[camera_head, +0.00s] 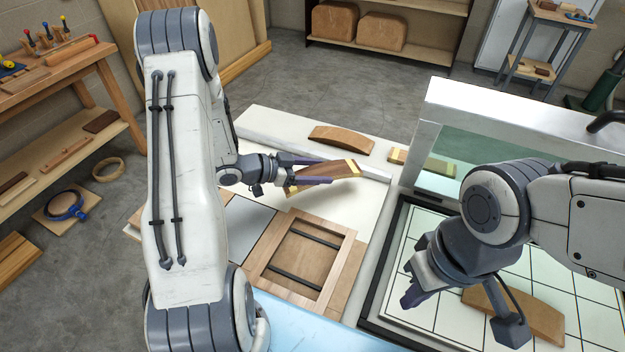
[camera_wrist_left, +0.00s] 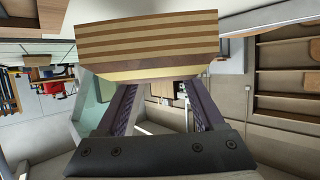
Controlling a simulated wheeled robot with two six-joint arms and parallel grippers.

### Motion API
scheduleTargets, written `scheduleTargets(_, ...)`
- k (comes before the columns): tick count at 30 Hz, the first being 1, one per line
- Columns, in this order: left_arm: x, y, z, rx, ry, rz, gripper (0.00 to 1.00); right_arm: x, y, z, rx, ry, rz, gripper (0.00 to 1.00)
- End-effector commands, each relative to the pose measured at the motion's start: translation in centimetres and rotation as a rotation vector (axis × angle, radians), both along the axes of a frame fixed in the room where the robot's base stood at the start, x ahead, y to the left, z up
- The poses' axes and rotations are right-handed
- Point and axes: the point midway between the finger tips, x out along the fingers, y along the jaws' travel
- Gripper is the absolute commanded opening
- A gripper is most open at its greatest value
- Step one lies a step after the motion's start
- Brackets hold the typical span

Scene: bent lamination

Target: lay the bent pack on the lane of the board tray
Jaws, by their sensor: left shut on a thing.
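The bent pack (camera_head: 338,166), a curved brown wooden piece with pale yellow ends, is held up by my left gripper (camera_head: 308,171), over the white work surface. The gripper's dark purple fingers lie on either side of it. In the left wrist view the pack (camera_wrist_left: 147,45) shows its striped, layered edge across the top, beyond the fingers (camera_wrist_left: 157,98). A wooden frame with two dark strips (camera_head: 262,252) lies below and nearer me; I cannot tell whether it is the board tray. My right gripper (camera_head: 410,298) hangs above the gridded surface; its opening is unclear.
One curved wooden piece (camera_head: 342,139) lies behind the white rail (camera_head: 310,148). Another (camera_head: 525,317) lies on the white gridded surface (camera_head: 420,240), under my right arm. A smaller yellow-ended piece (camera_head: 398,156) sits beside the upright clear panel (camera_head: 460,142), which has a metal top.

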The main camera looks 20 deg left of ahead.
Motion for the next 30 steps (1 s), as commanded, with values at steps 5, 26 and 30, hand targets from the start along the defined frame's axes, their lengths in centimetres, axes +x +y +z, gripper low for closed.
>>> scheduleTargets(5,-0.1,-0.2,-2.3,-0.003,0.004,-0.001,0.09,0.0,0.0,0.1,0.0,0.0,0.0,0.0)
scheduleTargets(26,-0.1,0.2,-4.7,0.001,-0.001,0.003,1.0,0.0,0.0,0.0,0.0,0.0,0.0,0.0)
scheduleTargets(30,-0.1,0.2,-4.7,0.001,-0.001,0.003,1.0,0.0,0.0,0.0,0.0,0.0,0.0,0.0)
